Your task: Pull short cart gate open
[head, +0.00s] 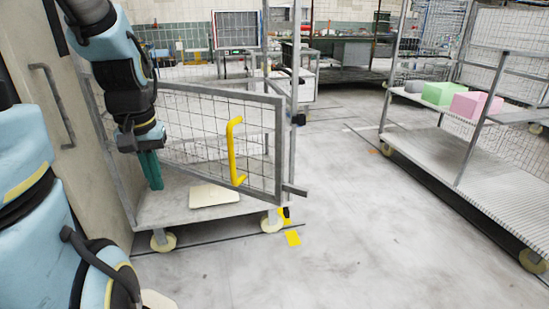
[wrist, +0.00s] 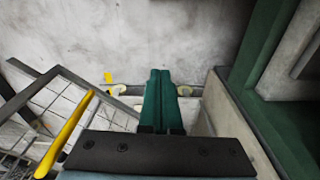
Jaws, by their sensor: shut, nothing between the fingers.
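The short cart gate (head: 207,125) is a grey-framed wire mesh panel on the cart at the left of the head view. A yellow upright handle (head: 234,152) is fixed on it towards its right end. The gate stands at a slant; I cannot tell how far ajar it is. My gripper (head: 152,184) points down with its green fingers together and empty, left of the handle and apart from it. In the wrist view, the closed fingers (wrist: 158,75) are at the centre, and the yellow handle (wrist: 64,135) and gate frame (wrist: 88,88) are to their left.
The cart deck (head: 165,208) bears a pale flat board (head: 214,196). A beige panel (head: 50,135) stands close on the left. A shelf cart (head: 425,145) with green and pink blocks (head: 475,105) stands at the right. Floor (head: 355,225) between the carts is clear.

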